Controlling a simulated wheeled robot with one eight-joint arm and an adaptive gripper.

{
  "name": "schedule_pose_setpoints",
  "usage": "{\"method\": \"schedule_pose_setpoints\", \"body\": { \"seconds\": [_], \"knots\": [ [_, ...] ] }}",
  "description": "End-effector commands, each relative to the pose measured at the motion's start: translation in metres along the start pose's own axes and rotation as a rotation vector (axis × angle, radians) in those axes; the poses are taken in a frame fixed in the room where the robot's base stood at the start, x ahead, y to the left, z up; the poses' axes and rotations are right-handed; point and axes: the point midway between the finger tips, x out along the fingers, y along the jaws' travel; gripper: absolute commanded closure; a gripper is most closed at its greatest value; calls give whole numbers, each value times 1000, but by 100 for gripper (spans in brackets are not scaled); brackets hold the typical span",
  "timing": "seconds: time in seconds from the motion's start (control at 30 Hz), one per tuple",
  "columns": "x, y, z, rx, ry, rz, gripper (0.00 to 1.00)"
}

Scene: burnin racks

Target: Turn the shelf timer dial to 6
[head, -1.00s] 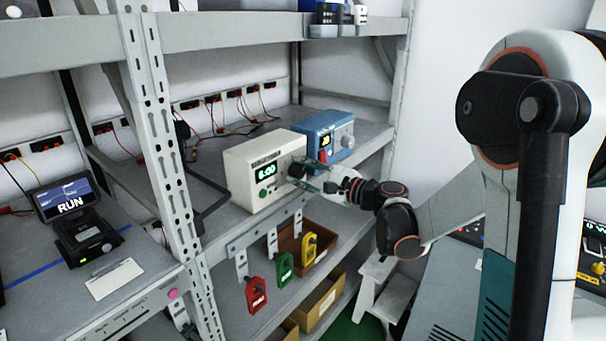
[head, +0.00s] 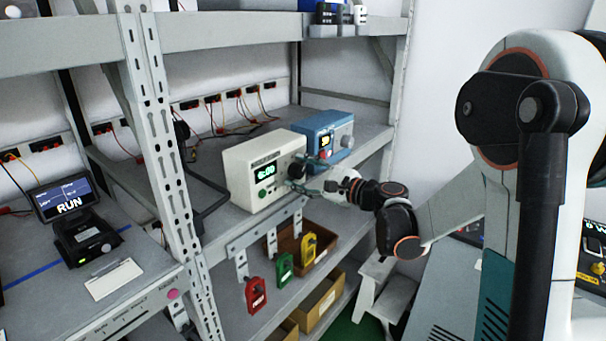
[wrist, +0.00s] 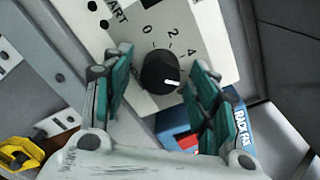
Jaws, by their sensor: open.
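The shelf timer (head: 254,189) is a cream box on the middle shelf with a green display that reads 6:00. Its black dial (wrist: 160,72) has a white pointer line aimed down and right in the wrist view, past the 4. The marks 0, 2 and 4 show; the number at the pointer is hidden by a finger. My gripper (wrist: 158,62) is open, with one teal-padded finger on each side of the dial and a gap between each finger and the dial. In the head view my gripper (head: 312,187) is just off the timer's right face.
A blue rack fan box (head: 328,137) stands close behind and right of the timer. Red, green and yellow tags (head: 284,270) hang below the shelf edge. A slotted upright post (head: 172,160) stands to the left.

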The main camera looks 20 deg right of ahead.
Motion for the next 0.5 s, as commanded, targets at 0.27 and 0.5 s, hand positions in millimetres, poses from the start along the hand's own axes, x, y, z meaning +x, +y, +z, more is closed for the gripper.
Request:
{"method": "schedule_pose_setpoints", "body": {
  "seconds": [0.27,0.5],
  "knots": [
    [-16,0,0,0,1,-1,46],
    [-64,-1,-1,0,3,-3,46]
  ]
}}
